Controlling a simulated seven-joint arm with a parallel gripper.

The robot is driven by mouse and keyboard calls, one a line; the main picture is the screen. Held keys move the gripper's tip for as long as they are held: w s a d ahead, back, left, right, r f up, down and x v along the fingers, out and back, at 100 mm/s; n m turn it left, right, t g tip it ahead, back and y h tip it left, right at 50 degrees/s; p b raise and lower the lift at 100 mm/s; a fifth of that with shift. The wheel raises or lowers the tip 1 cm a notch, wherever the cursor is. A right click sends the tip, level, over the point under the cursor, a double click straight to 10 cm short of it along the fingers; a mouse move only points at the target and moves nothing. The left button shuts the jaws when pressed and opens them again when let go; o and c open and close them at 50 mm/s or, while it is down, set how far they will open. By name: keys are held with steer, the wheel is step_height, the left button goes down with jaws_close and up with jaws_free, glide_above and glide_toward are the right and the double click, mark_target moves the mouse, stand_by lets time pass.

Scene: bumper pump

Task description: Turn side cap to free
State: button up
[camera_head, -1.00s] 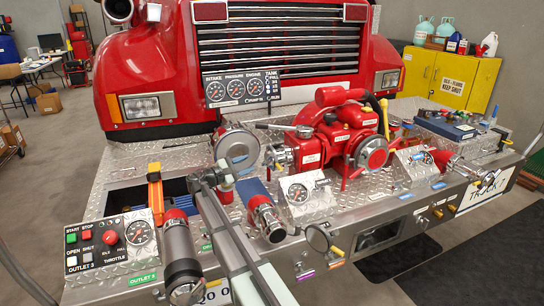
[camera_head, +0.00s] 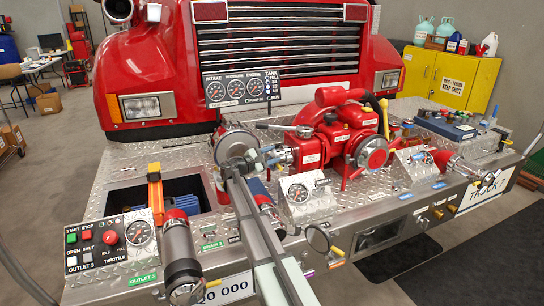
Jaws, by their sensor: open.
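The red pump (camera_head: 330,138) sits on the diamond-plate bumper deck. A silver round cap (camera_head: 284,157) faces left on its side and looks to be the side cap. My gripper (camera_head: 268,160) is open beside this cap, pointing right toward it. Its fingers overlap the cap's left edge in the picture, and I cannot tell whether they touch it. My arm comes up from the bottom and hides part of the large round silver cap (camera_head: 232,143) behind it and the red-and-silver outlet at front centre.
A control panel (camera_head: 112,240) and a dark cylindrical outlet (camera_head: 180,250) stand at the front left. An open well (camera_head: 150,195) lies behind them. A gauge box (camera_head: 305,195) stands just right of my arm. The red truck front (camera_head: 150,70) rises behind.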

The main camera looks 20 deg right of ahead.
steer(key=shift+d, duration=0.1)
steer(key=shift+c, duration=0.2)
jaws_close()
stand_by(0.4)
